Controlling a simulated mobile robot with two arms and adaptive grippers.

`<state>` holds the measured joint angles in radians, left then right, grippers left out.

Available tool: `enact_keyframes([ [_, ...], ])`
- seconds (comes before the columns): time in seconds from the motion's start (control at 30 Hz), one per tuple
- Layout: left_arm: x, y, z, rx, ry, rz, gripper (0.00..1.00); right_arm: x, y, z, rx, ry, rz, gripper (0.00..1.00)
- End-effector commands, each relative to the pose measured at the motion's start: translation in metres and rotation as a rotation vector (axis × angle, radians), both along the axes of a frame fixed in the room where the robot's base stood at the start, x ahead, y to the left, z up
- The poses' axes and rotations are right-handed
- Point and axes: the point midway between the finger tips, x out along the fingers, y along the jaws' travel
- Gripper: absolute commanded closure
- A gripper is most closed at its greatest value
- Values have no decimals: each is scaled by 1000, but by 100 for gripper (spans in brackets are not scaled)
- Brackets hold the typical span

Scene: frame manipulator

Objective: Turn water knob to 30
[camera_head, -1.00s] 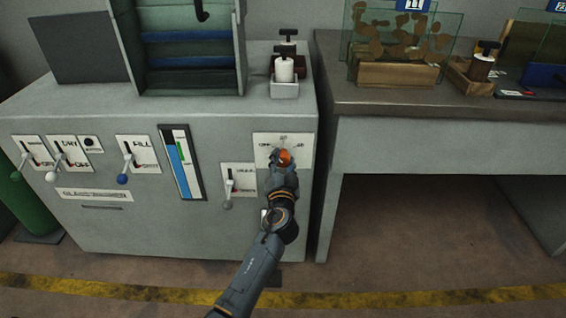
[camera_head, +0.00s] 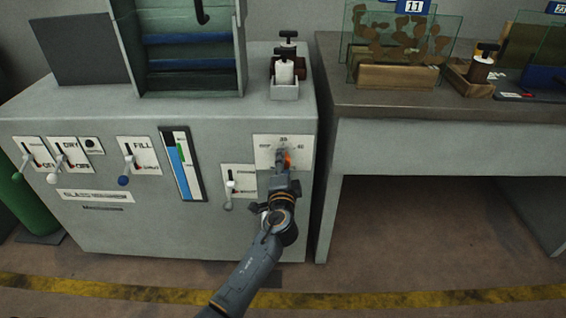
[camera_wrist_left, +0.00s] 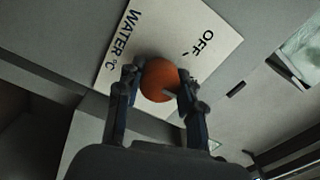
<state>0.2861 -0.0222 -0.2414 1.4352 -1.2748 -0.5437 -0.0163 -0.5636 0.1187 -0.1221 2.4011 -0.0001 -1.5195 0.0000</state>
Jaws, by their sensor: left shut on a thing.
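The water knob (camera_head: 287,160) is a round orange knob on a white label plate (camera_head: 303,143) at the right end of the grey machine's front. The plate has a dial scale with OFF at the left, 30 at the top and 60 at the right. My left gripper (camera_head: 283,164) is at the knob and partly covers it. In the left wrist view the orange knob (camera_wrist_left: 158,82) sits between the two fingers of my left gripper (camera_wrist_left: 158,78), which are shut on it. OFF and WATER °C are readable there. The knob's exact pointing is unclear. My right gripper is out of view.
A dark-topped table (camera_head: 430,104) stands at the right.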

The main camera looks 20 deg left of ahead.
Motion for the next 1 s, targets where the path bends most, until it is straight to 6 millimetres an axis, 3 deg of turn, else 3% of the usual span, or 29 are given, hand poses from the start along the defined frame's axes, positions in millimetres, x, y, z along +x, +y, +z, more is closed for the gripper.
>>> enact_keyframes([
  [0.47, 1, -1, 1, 11, 1, -3, 94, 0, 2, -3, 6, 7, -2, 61],
  [0.5, 1, -1, 1, 11, 2, -2, 54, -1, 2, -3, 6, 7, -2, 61],
  [0.57, 0, -1, 1, 11, 2, -2, 42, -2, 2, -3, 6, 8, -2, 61],
  [0.6, 0, -1, 1, 10, 1, -2, 39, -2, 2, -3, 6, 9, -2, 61],
  [1.0, -8, -3, -1, 10, 5, -2, 39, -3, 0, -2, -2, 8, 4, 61],
])
